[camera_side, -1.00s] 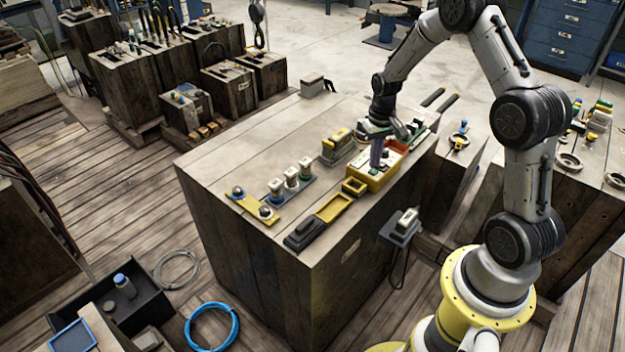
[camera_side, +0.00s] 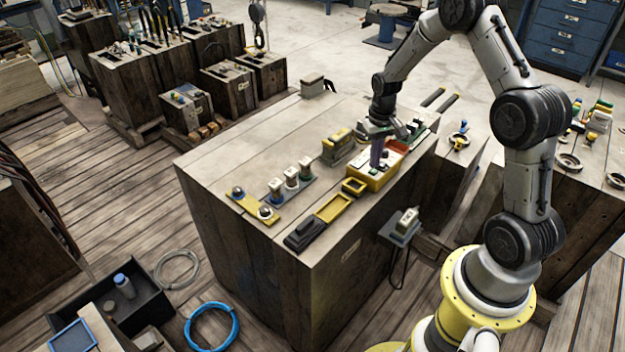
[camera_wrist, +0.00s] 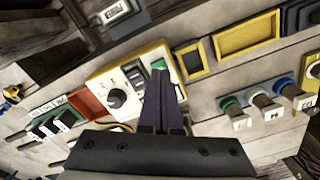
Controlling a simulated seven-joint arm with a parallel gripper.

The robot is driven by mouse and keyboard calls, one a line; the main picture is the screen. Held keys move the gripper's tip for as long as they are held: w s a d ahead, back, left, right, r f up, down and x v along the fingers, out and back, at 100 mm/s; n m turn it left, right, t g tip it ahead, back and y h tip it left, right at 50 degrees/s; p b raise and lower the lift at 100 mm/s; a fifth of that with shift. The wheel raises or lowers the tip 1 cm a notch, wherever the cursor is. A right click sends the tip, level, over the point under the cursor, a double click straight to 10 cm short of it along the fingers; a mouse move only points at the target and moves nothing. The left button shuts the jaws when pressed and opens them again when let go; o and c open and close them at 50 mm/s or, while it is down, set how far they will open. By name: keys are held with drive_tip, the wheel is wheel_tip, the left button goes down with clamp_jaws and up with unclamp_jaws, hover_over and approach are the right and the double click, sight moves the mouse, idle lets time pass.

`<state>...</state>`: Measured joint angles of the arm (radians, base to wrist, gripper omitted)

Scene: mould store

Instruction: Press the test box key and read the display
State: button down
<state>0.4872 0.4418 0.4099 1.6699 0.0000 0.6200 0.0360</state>
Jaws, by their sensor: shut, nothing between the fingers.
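The test box (camera_side: 372,182) is a yellow case with a pale top, near the right end of the wooden bench. The wrist view shows its panel (camera_wrist: 113,78), with a black round knob (camera_wrist: 116,98) and a green key (camera_wrist: 159,64). My gripper (camera_side: 377,168) points down over this box. In the wrist view its dark fingers (camera_wrist: 160,76) are together and empty, with their tips at the green key and partly covering it. I cannot tell whether they touch it or whether it is pressed. A grey unit with a small display (camera_wrist: 115,11) shows there; its reading is too small to make out.
A yellow frame (camera_side: 334,208), a smaller yellow frame (camera_side: 354,187) and a row of coloured-collar plugs (camera_side: 290,180) stand left of the box. A red tray (camera_wrist: 90,100) and green-topped parts (camera_wrist: 54,126) sit on its other side.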

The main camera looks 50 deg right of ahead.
drive_tip(key=shift+f, duration=0.9)
idle(0.6)
drive_tip(key=shift+r, duration=3.5)
